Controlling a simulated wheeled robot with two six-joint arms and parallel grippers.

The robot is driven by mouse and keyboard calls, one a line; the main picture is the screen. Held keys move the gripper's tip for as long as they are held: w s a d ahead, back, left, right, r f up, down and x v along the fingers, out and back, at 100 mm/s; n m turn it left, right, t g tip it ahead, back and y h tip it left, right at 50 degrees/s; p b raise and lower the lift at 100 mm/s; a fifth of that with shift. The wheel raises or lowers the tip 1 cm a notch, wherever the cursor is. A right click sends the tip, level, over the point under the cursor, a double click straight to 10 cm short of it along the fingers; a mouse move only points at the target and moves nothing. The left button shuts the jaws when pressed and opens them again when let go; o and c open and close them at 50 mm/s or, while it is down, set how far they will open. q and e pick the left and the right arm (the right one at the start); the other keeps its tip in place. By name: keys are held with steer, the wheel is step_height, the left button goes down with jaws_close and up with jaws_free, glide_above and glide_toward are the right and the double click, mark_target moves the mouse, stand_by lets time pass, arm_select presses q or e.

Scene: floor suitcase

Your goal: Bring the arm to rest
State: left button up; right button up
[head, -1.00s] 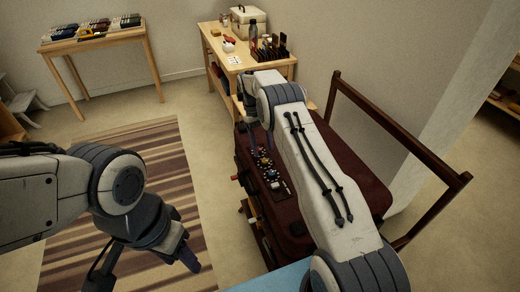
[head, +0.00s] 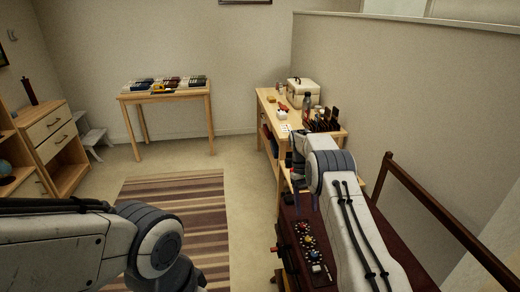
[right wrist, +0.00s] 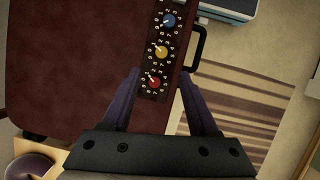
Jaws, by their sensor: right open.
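The maroon suitcase (head: 296,211) lies at the lower right of the head view, partly hidden by my right arm. A panel on it carries a red dial (right wrist: 153,82), a yellow dial (right wrist: 161,52) and a blue dial (right wrist: 168,20), each ringed with digits. My right gripper (right wrist: 161,82) is open and empty above the suitcase. In the right wrist view its purple fingers straddle the red dial end of the panel, with no visible grip on anything. My left arm enters the head view at the lower left, and its gripper is below the frame.
A black handle (right wrist: 199,48) stands out from the suitcase edge. A wooden table (head: 267,101) with a white box (head: 303,92) and a bottle stands behind. A dark wooden frame (head: 430,205) is at right. The striped rug (head: 190,200) has free room.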

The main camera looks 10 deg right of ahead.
steer(key=s+a+r+n+t, duration=0.1)
steer(key=s+a+r+n, duration=0.1)
steer(key=s+a+r, duration=0.7)
steer(key=s+a+r+n+t, duration=0.1)
steer(key=s+a+r+t, duration=0.15)
steer(key=a+r, duration=0.75)
steer(key=s+a+f+n, duration=0.1)
steer(key=s+a, duration=0.1)
steer(key=s, duration=1.1)
steer(key=s+a+f+n+y, duration=0.1)
steer(key=s+a+f, duration=0.1)
steer(key=s, duration=1)
steer(key=shift+s+a+f+n+t+y, duration=0.15)
steer(key=shift+s+a+n+t+y, duration=0.15)
steer(key=shift+s+a+n+t, duration=0.2)
